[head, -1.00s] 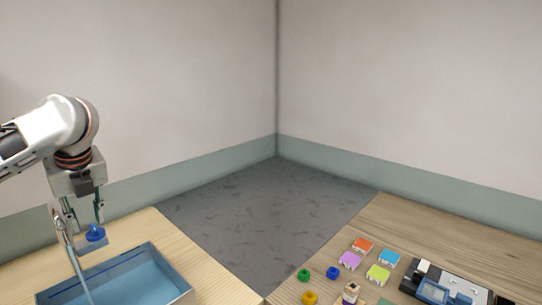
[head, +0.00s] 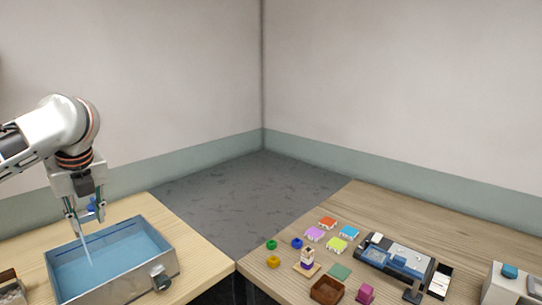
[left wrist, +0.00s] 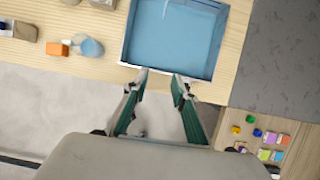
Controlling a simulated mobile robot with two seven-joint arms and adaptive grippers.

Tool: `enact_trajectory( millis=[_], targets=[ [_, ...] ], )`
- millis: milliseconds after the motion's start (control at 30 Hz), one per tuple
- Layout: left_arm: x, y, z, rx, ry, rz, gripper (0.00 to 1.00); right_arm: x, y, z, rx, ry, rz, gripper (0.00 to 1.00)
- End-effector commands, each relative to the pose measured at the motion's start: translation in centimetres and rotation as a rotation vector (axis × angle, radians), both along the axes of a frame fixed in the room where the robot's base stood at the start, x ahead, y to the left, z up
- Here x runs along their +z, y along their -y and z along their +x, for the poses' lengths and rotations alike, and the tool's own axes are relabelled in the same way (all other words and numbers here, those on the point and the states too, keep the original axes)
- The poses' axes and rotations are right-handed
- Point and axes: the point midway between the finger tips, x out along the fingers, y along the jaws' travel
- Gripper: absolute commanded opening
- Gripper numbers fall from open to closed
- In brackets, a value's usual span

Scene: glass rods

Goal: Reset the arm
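My left gripper (head: 85,220) hangs fingers-down over the back left of a water-filled basin (head: 165,243) in the head view. Its two fingers are apart, with nothing visible gripped. A blue piece (head: 93,205) shows behind and between the fingers; I cannot tell its distance from them. A pale, thin stream (head: 87,250) shows below the fingers. In the left wrist view the open gripper (left wrist: 157,82) has its fingertips near the basin's edge, and the basin (left wrist: 172,38) lies beyond them. My right gripper is not in view.
On the right table are coloured blocks, green (head: 272,244) and yellow (head: 273,262) among them, a brown box (head: 326,289), a device (head: 395,257) and a white box (head: 512,285). A dark gap separates the tables. An orange block (left wrist: 58,49) shows in the left wrist view.

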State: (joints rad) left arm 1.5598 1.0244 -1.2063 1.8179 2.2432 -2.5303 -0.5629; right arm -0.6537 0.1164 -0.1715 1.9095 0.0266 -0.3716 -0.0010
Motion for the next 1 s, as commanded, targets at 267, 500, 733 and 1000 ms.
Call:
enact_trajectory(
  millis=[267, 500, 733, 1000],
  targets=[
    [-5.3, 4.4, 1.5, 0.057, 0.023, -0.095, 0.26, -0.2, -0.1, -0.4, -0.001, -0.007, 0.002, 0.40],
    [-12.8, 10.9, 2.6, 0.150, 0.059, -0.259, 0.26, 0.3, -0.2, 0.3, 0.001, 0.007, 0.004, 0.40],
    [-21.7, 19.6, 2.6, 0.310, 0.098, -0.519, 0.26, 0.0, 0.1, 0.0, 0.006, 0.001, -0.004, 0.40],
    [-30.1, 27.9, 0.7, 0.561, 0.137, -0.840, 0.26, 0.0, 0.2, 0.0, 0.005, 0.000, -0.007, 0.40]
  ],
)
